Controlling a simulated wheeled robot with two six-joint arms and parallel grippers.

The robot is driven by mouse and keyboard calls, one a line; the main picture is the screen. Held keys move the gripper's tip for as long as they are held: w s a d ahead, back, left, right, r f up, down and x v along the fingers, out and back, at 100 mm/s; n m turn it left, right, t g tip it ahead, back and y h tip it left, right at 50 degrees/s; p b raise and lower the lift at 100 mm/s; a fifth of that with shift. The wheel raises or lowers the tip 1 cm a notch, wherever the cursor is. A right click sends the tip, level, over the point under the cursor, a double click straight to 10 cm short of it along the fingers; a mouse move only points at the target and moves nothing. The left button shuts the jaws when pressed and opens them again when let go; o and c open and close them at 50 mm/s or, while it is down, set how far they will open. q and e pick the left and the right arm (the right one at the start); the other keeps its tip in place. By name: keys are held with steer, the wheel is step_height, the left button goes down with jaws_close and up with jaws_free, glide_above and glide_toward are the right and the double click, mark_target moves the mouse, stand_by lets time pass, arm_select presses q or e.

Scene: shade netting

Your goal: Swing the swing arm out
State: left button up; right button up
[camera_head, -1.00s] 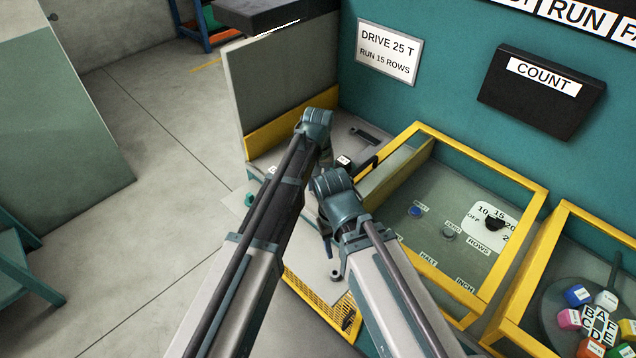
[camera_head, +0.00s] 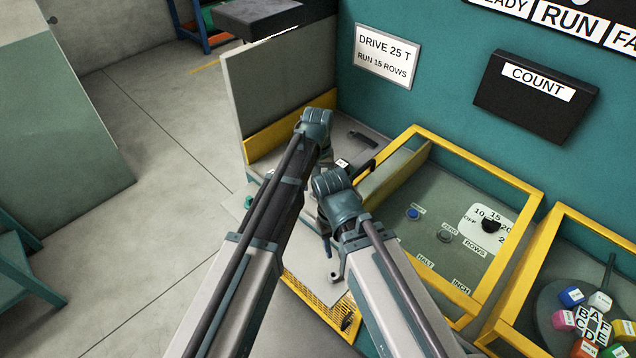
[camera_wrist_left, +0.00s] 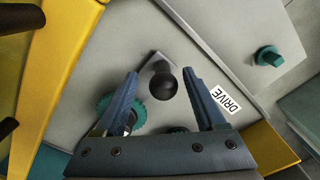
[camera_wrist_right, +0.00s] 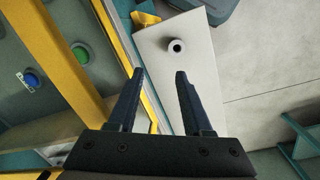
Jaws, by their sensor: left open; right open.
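A pale flat plate (camera_wrist_right: 183,78) with a short round post (camera_wrist_right: 175,46) at its end lies ahead of my right gripper (camera_wrist_right: 160,73) in the right wrist view; it looks like the swing arm, though no label confirms it. The post also shows in the head view (camera_head: 336,278). My right gripper is open and empty, its fingertips short of the post. My left gripper (camera_wrist_left: 160,73) is open over the grey deck, with a black ball knob (camera_wrist_left: 163,84) on a short lever between its fingers, not gripped. A DRIVE label (camera_wrist_left: 226,99) is beside it.
Yellow-framed panels (camera_head: 480,160) with buttons and a ROWS dial stand to the right. A yellow perforated guard (camera_head: 318,303) is below the plate. A tall grey board (camera_head: 280,85) rises behind my left arm. Open floor (camera_head: 150,150) lies to the left.

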arm_select(q)
step_height(320, 180, up, 12)
steer(key=p, duration=1.1)
arm_select(e)
step_height(320, 180, up, 12)
arm_select(q)
steer(key=shift+s, duration=0.1)
